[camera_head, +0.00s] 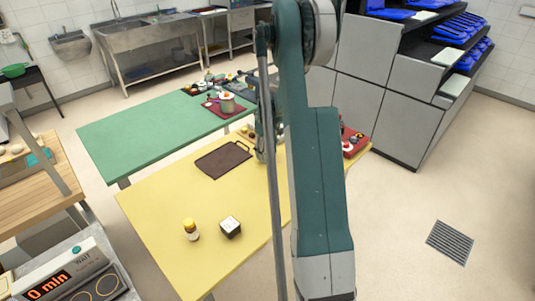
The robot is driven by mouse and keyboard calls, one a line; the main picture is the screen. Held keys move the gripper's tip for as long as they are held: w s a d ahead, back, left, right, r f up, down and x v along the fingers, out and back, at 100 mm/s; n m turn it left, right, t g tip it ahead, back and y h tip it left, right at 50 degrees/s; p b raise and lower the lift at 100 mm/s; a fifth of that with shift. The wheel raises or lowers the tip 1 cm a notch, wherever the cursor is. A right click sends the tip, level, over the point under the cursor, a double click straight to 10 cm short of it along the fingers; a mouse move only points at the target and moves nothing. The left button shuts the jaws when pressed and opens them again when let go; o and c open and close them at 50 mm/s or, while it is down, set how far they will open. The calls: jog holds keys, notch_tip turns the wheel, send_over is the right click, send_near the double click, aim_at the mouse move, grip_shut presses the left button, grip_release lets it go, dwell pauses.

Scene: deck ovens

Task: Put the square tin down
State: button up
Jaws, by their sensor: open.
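A small dark square tin (230,232) with a pale top stands upright on the near part of the yellow table (175,215). Nothing is touching it. My gripper (262,152) is small in view and partly hidden behind my own arm and the upright pole. It is at the far side of the yellow table, well apart from the square tin. It is open, and I see nothing held in it, though the details between its fingers are hard to make out.
A dark brown tray (223,160) lies further back. A red tray (353,142) with small items is at the right end. The green table (140,130) stands behind. The yellow table's left part is clear.

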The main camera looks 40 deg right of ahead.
aim_at(267, 152)
notch_tip(267, 152, up, 12)
jog(key=shift+p, duration=0.4)
jog(key=shift+f, duration=0.1)
dwell(0.7)
jog(key=s+a+r+t, duration=0.1)
jog(key=s+a+r, duration=0.1)
jog(key=a+r, duration=0.6)
jog(key=s+a+r+t+h, duration=0.1)
jog(key=s+a+r, duration=0.3)
jog(key=a, duration=0.8)
jog(key=s+a+r+t, duration=0.1)
jog(key=a+r, duration=0.6)
jog(key=a, duration=0.3)
jog(key=s+a+t+y, duration=0.1)
jog(key=s+a+t, duration=0.3)
jog(key=s+a, duration=1.7)
jog(key=shift+s+a, duration=0.4)
jog(key=shift+a, duration=0.6)
